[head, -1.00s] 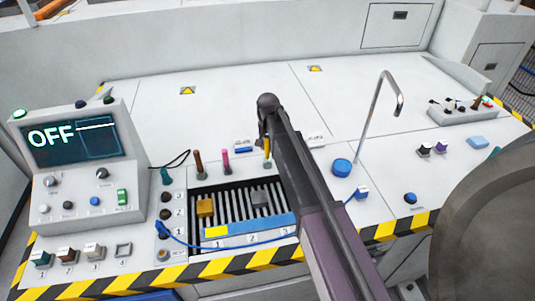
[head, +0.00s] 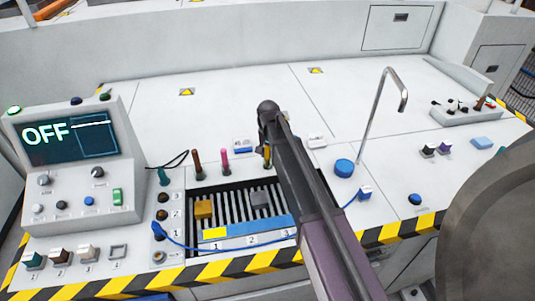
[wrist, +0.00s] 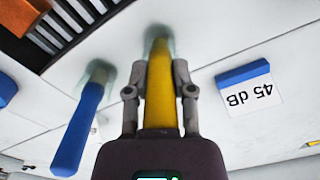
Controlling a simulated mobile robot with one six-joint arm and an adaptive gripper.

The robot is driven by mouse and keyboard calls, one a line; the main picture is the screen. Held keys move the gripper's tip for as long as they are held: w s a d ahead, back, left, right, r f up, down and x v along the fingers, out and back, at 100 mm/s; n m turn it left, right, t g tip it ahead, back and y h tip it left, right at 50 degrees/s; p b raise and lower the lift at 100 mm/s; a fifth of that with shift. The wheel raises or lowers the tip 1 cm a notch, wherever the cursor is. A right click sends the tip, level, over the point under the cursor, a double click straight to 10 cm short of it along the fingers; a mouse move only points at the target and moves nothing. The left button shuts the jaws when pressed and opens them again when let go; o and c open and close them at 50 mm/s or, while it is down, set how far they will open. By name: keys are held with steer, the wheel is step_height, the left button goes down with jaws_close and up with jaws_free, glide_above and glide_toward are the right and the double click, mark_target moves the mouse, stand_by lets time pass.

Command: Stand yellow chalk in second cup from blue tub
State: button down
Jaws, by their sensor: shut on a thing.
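My gripper (wrist: 160,82) is shut on the yellow chalk (wrist: 160,105), with one finger on each side of it. The chalk's far end lies within a blurred, clear cup shape (wrist: 158,38); I cannot tell whether it touches the bottom. In the head view the yellow chalk (head: 267,154) shows beside my arm, which hides most of the gripper. A blue stick (wrist: 78,130) stands next to it in the wrist view, in a similar clear cup. A round blue tub-like thing (head: 344,168) stands to the right of my arm.
Brown (head: 197,162) and pink (head: 225,160) sticks stand to the left. A 45 dB block (wrist: 245,82) lies near the gripper. A slotted bay (head: 230,192) is in front, a bent metal pipe (head: 376,105) to the right.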

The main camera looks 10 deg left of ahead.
steer(key=shift+f, duration=0.2)
steer(key=shift+c, duration=2.3)
jaws_free()
steer(key=shift+r, duration=0.2)
step_height(320, 180, up, 12)
steer(key=p, duration=1.2)
steer(key=s+d, duration=0.6)
steer(key=d, duration=0.6)
steer(key=s+d, duration=0.7)
steer(key=d, duration=0.5)
steer(key=s+d, duration=0.7)
steer(key=d, duration=0.4)
steer(key=shift+d, duration=0.4)
